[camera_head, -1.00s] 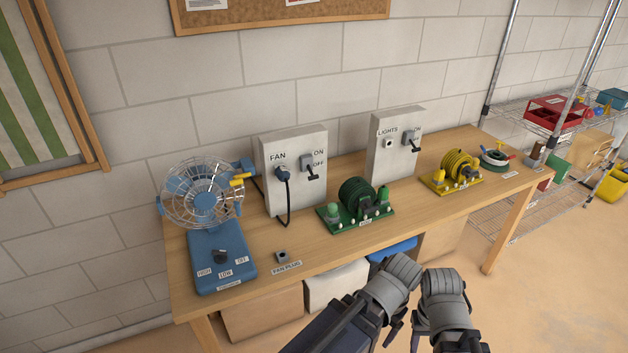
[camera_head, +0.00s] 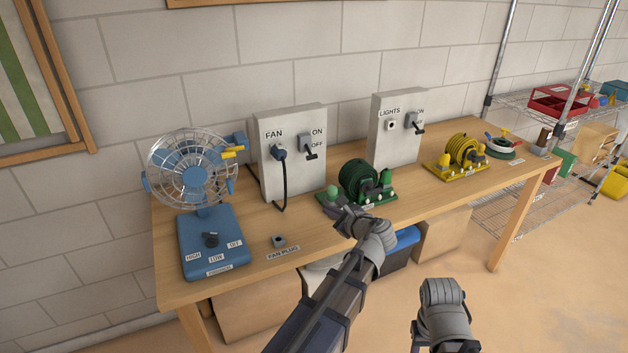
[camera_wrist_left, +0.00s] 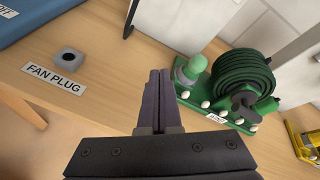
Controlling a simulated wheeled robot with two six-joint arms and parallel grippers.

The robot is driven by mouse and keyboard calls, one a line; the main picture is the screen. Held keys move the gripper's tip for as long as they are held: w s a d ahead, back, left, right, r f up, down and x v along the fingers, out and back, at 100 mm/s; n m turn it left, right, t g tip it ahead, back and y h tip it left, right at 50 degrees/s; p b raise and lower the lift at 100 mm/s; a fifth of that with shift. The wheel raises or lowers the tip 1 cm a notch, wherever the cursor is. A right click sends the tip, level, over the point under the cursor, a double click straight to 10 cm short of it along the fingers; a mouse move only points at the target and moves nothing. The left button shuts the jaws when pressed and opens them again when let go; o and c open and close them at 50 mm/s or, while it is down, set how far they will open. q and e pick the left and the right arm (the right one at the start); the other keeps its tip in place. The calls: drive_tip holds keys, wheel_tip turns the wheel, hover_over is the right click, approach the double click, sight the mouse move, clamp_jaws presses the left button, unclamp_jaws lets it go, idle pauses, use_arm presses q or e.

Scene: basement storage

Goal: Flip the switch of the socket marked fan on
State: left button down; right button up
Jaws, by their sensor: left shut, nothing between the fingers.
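The fan socket box (camera_head: 285,185) stands upright at the back of the workbench, marked FAN. Its switch (camera_head: 309,148) is on the right of its face, with the dark lever tilted down beside the OFF label. My left gripper (camera_head: 342,212) is shut and empty, in front of and below the box, near the green cable reel. Its closed fingers show in the left wrist view (camera_wrist_left: 158,98), above the bench and apart from the switch. Only part of my right arm shows; its gripper does not.
The green reel (camera_head: 358,180) stands right of the fan box, close to my left gripper. A blue fan (camera_head: 212,245) is at left, near the FAN PLUG label (camera_head: 283,252). The LIGHTS box (camera_head: 393,145) and yellow reel (camera_head: 460,155) are farther right.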

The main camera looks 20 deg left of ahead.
sight(308, 150)
use_arm(q)
drive_tip(key=w+a+r+m+t+y+b, duration=0.2)
drive_tip(key=w+a+r+m+t, duration=0.1)
drive_tip(key=w+m, duration=0.2)
drive_tip(key=shift+a+m, duration=0.15)
drive_tip(key=shift+m, duration=0.95)
use_arm(e)
wheel_tip(308, 150, down, 4)
drive_tip(key=shift+r, duration=0.25)
use_arm(q)
drive_tip(key=shift+w+a, duration=0.1)
drive_tip(key=shift+w, duration=0.05)
drive_tip(key=r+b+x, duration=0.1)
drive_tip(key=x, duration=0.9)
drive_tip(key=shift+s+d+r+p, duration=0.15)
drive_tip(key=shift+r+p, duration=0.35)
drive_tip(key=shift+p, duration=0.1)
drive_tip(key=shift+s+d+r+p, duration=0.15)
drive_tip(key=shift+r+p, duration=0.35)
drive_tip(key=shift+p, duration=0.15)
drive_tip(key=shift+s+d+r+p, duration=0.15)
drive_tip(key=shift+s+r+p, duration=0.05)
drive_tip(key=shift+r+p, duration=0.35)
use_arm(e)
drive_tip(key=shift+r, duration=1.55)
drive_tip(key=shift+r, duration=0.1)
